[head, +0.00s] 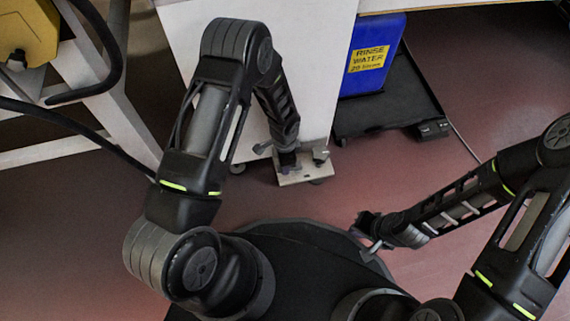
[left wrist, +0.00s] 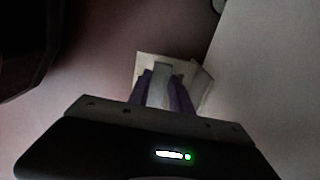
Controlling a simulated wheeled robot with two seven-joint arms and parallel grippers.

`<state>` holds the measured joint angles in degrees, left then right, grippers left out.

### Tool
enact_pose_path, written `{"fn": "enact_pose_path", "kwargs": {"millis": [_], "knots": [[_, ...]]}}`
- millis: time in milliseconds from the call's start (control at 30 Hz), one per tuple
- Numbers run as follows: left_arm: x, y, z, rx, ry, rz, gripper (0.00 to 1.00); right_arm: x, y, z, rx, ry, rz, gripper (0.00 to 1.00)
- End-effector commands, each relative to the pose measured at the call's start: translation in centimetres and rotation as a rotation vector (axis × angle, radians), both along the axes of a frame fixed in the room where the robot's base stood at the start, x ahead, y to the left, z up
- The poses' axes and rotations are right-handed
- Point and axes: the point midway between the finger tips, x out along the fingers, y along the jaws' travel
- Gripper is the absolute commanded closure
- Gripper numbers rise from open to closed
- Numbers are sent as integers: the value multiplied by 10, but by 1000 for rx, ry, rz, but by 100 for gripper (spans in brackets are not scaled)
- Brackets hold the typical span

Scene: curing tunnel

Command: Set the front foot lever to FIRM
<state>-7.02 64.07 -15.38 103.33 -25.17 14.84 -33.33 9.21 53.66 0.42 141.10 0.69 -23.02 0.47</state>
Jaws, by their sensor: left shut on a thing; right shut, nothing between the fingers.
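The foot lever unit is a small pale plate (head: 316,173) low at the foot of the white panel, near the floor. In the left wrist view the pale plate (left wrist: 149,64) lies beyond my fingertips, with a grey upright lever (left wrist: 162,72) between them. My left gripper (head: 288,166) reaches down to the plate; its purple fingers (left wrist: 166,92) are shut on the lever. The fingers hide part of the lever, and no FIRM mark is readable. My right gripper (head: 368,228) is shut and empty, over my base, well away from the lever.
The white panel (head: 300,70) rises right behind the plate. A blue rinse water container (head: 375,45) stands on a black platform (head: 395,105) to the right. A white frame (head: 95,90) with a yellow box (head: 28,32) is at the left. Reddish floor (head: 440,150) is open at the right.

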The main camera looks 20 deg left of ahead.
Motion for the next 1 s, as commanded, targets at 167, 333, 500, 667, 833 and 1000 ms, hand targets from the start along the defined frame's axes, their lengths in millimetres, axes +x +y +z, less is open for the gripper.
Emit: {"fn": "enact_pose_path", "kwargs": {"millis": [167,333,500,667,833,1000], "knots": [[1,1,0,1,-1,-13,100,0,0,0,0,0,0,100],[1,1,0,1,-2,-14,100,0,0,0,0,0,0,100],[1,1,0,1,-2,-13,69,0,0,0,0,0,0,100],[1,0,0,1,-1,-12,56,0,0,0,0,0,0,100],[1,0,0,0,0,-11,53,0,0,0,0,0,0,100],[1,0,2,0,0,-11,53,0,0,1,0,0,0,100]]}}
